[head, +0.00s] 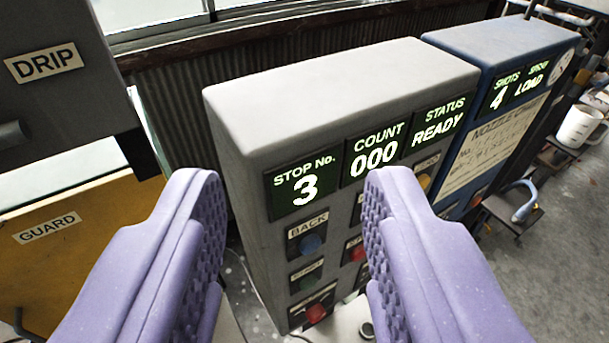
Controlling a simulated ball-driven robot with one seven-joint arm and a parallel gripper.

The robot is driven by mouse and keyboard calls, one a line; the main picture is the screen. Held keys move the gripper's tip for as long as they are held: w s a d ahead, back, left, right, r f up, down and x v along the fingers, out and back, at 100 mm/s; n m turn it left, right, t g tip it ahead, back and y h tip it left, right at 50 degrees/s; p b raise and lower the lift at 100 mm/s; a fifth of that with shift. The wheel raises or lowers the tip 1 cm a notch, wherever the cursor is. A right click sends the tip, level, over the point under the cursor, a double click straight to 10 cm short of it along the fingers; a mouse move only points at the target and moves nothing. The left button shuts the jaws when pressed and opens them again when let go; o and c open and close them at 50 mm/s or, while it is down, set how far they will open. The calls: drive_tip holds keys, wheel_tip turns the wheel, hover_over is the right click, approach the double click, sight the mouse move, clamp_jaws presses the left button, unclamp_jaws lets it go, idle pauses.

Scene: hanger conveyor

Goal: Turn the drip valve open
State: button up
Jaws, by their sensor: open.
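My gripper (290,185) is open and empty, its two purple ridged fingers reaching up from the bottom of the head view. A grey box with a DRIP label (44,62) stands at the upper left, left of my gripper. A dark rounded knob or handle end (12,135) shows below the label at the left edge, partly cut off. I cannot tell whether it is the drip valve, or how it is turned. My gripper is apart from it.
A grey control panel (340,90) stands ahead, reading stop 3, count 000, READY, with buttons partly behind my right finger. A blue panel (500,45) stands right of it. A yellow GUARD panel (90,265) is at lower left. A white mug (578,127) is far right.

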drive_tip(key=shift+h, duration=0.3)
drive_tip(key=s+d+r, duration=0.1)
drive_tip(key=s, duration=0.1)
drive_tip(key=s+d+r, duration=0.1)
drive_tip(key=r, duration=0.1)
drive_tip(key=shift+s, duration=0.35)
drive_tip(key=c, duration=0.5)
clamp_jaws()
drive_tip(key=w+a+f+g+y+p, duration=0.7)
drive_tip(key=w+a+f+g+p, duration=0.3)
drive_tip(key=p, duration=0.8)
drive_tip(key=w+a+r+m+g+y+p, duration=0.1)
drive_tip(key=a+y+p, duration=0.4)
drive_tip(key=a+p, duration=0.3)
drive_tip(key=w+a+r+m+y+p, duration=0.2)
drive_tip(key=a+y+p, duration=0.3)
drive_tip(key=a+p, duration=0.4)
drive_tip(key=shift+a+r+g+y+p, duration=0.3)
drive_tip(key=shift+a+g, duration=0.1)
drive_tip(key=shift+a, duration=0.15)
